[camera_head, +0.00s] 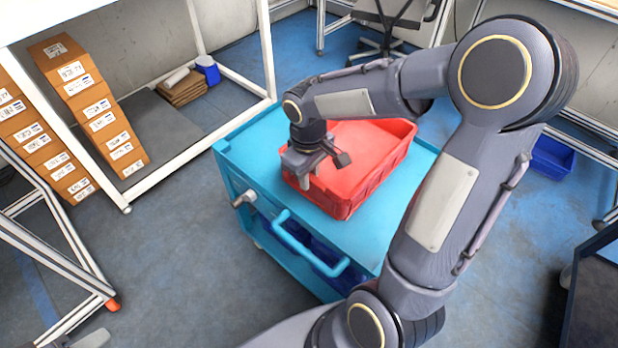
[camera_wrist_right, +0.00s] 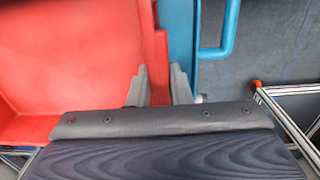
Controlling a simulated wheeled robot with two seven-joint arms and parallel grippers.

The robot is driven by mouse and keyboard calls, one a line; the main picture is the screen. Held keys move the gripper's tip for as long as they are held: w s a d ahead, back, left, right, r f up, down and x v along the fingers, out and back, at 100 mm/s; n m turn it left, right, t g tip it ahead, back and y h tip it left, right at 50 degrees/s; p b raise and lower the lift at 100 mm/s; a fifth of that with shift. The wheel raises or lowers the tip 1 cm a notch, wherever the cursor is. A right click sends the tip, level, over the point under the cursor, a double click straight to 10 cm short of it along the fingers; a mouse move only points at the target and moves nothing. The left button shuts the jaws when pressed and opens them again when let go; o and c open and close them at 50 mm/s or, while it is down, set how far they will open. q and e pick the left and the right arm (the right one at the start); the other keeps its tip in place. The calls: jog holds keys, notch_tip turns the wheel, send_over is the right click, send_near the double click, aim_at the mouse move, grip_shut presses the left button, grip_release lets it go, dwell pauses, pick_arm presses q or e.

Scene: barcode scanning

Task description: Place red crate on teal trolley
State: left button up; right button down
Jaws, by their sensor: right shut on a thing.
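The red crate (camera_head: 362,150) is at the top of the teal trolley (camera_head: 240,158), over its deck; it looks level and appears to rest there. My right gripper (camera_head: 318,172) reaches down from above at the crate's near left side. In the right wrist view its two fingers (camera_wrist_right: 160,74) straddle the wall of the red crate (camera_wrist_right: 70,60), shut on it. The teal trolley's edge and handle (camera_wrist_right: 180,30) show just beyond that wall. A grey piece at the bottom left corner of the head view may be my left gripper (camera_head: 82,341); its fingers cannot be made out.
A white-framed rack (camera_head: 268,50) with orange-brown labelled boxes (camera_head: 95,105) stands at the left. Blue bins sit low in the trolley. A chair (camera_head: 385,25) stands at the back, and a blue bin (camera_head: 552,157) lies at the right. Floor left of the trolley is clear.

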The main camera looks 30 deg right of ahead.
jog(key=shift+f, duration=0.15)
jog(key=c, duration=1.3)
grip_release()
notch_tip(320, 180, up, 11)
jog(key=p, duration=0.3)
jog(key=s+a+m+t+y, duration=0.1)
jog(key=s+t, duration=0.1)
jog(key=s, duration=0.3)
jog(key=s+a+m+t+y, duration=0.1)
jog(key=s+a+m, duration=0.1)
jog(key=s, duration=0.3)
jog(key=s+a+m+t+y, duration=0.2)
jog(key=s, duration=0.3)
jog(key=shift+a+r+t, duration=0.15)
jog(key=shift+r+t, duration=0.15)
jog(key=shift+r, duration=0.1)
